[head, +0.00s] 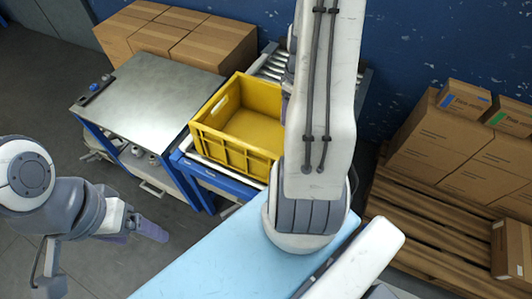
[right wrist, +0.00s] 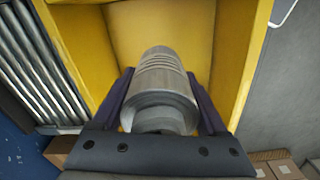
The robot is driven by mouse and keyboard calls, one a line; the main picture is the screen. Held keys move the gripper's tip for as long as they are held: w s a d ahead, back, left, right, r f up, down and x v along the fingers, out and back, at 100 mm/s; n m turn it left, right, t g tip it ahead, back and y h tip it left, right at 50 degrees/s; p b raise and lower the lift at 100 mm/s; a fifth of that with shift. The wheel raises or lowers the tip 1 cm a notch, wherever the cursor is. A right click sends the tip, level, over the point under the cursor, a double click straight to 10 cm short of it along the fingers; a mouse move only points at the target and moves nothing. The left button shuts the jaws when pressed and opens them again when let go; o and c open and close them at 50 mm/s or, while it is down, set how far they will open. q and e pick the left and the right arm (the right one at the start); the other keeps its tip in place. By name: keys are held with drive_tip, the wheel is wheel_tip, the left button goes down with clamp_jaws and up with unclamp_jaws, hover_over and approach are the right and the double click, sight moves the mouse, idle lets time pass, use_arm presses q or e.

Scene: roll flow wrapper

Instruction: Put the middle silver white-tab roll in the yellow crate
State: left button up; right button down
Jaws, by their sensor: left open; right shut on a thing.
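The yellow crate (head: 236,128) stands on a blue-framed roller conveyor and looks empty where I can see in. Its right part is behind my right arm. In the right wrist view, my right gripper (right wrist: 160,92) is shut on a silver roll (right wrist: 163,78), with one dark finger on each side. The yellow crate's wall (right wrist: 238,62) and floor show around and beyond the roll. I cannot tell how high the roll is over the crate floor. No white tab shows on it. My left gripper (head: 150,230) is open and empty, low at the left, away from the crate.
A metal-topped cabinet (head: 148,93) stands left of the crate. Conveyor rollers (right wrist: 38,62) run beside it. Cardboard boxes (head: 190,38) are behind, and more stand on a wooden pallet (head: 425,225) at the right. A light blue surface (head: 215,265) is in front.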

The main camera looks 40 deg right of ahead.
drive_tip(key=shift+s+d+f+b, duration=0.45)
drive_tip(key=shift+s+d+f, duration=0.15)
drive_tip(key=shift+s+d, duration=0.3)
drive_tip(key=w+a+f, duration=0.2)
drive_tip(key=f, duration=0.1)
drive_tip(key=w+a+f, duration=0.3)
drive_tip(key=f, duration=0.1)
drive_tip(key=w+a+f, duration=0.3)
drive_tip(key=f, duration=0.1)
drive_tip(key=shift+p, duration=0.3)
drive_tip(key=shift+f+b, duration=0.5)
drive_tip(key=shift+f, duration=0.05)
